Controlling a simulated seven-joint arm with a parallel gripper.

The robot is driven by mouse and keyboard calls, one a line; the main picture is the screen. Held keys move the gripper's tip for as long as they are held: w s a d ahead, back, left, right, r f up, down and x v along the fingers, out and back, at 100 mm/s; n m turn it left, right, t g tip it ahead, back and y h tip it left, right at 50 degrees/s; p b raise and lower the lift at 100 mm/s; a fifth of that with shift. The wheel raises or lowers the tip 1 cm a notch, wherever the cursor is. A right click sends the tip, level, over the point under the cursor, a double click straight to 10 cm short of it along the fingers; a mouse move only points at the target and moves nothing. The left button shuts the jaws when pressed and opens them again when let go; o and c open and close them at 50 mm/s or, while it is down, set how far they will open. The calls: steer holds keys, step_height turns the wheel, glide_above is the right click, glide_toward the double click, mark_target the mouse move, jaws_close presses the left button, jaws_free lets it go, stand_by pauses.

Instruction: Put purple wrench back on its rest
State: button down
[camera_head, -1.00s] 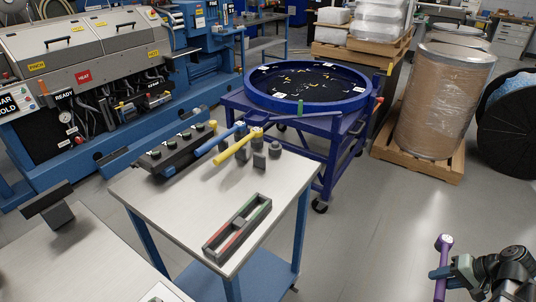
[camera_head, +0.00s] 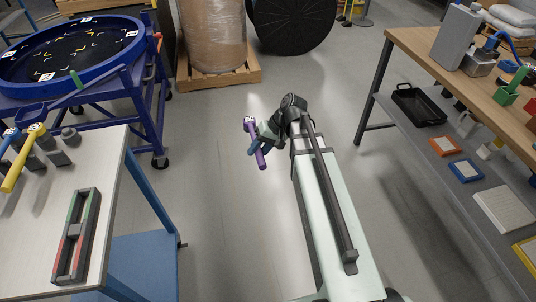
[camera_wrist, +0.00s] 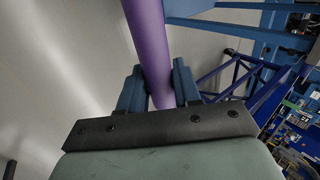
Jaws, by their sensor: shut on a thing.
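The purple wrench (camera_head: 260,158) is held in my gripper (camera_head: 257,146) in the head view, over the open floor between the left table and the right bench. It hangs nearly upright, its head at the top. In the wrist view the purple handle (camera_wrist: 150,50) runs between the two blue fingers of my gripper (camera_wrist: 158,88), which are shut on it. A yellow wrench (camera_head: 22,160) and a blue wrench (camera_head: 10,138) lie on dark grey blocks on the left table (camera_head: 105,165). I cannot tell which rest belongs to the purple wrench.
A red, green and black tray (camera_head: 76,235) lies on the left table. A blue round pan (camera_head: 70,50) on a cart stands behind it. The wooden bench (camera_head: 470,85) with a lower shelf is at the right. A wrapped drum (camera_head: 212,35) stands at the back on a pallet.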

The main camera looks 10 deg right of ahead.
steer(key=w+a+r, duration=0.3)
steer(key=a, duration=0.4)
steer(key=w+a+r, duration=0.2)
steer(key=a, duration=0.6)
steer(key=s+a+r, duration=0.1)
steer(key=a+r, duration=0.3)
steer(key=a, duration=0.6)
steer(key=s+a+r, duration=0.1)
steer(key=a+r, duration=0.3)
steer(key=a, duration=0.7)
steer(key=a+r, duration=0.4)
steer(key=a, duration=0.6)
steer(key=shift+s+a+r, duration=0.25)
steer(key=shift+s+a, duration=0.1)
steer(key=shift+s, duration=0.05)
steer(key=s+a+r, duration=0.3)
steer(key=a, duration=0.3)
steer(key=s+a+r, duration=0.3)
steer(key=s+a, duration=0.1)
steer(key=a, duration=0.3)
steer(key=shift+s+a+r, duration=0.15)
steer(key=shift+a+r, duration=0.15)
steer(key=shift+f, duration=4.35)
